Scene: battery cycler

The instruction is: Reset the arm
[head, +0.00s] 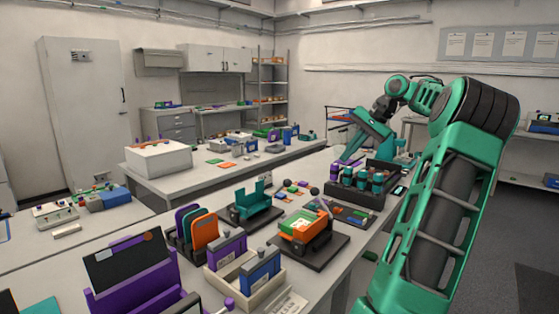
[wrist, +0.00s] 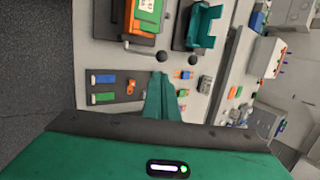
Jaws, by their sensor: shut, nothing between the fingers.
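My gripper (wrist: 160,80) shows in the wrist view as two green fingers pressed together, with nothing between them. It is over the far part of the workbench (head: 345,237). My green arm rises along the right side of the head view and bends back down over the bench. In the wrist view, the fingers lie beside a dark mat (wrist: 128,84) carrying small blue, green and orange parts. I cannot tell the exact height of the fingertips above the bench.
An orange device (head: 305,228) on a dark base, a teal cradle (head: 254,203) and a dark rack of cylinders (head: 364,182) stand on the bench. Nearer are a wooden tray (head: 255,297) with purple and blue blocks. Open floor lies to the right.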

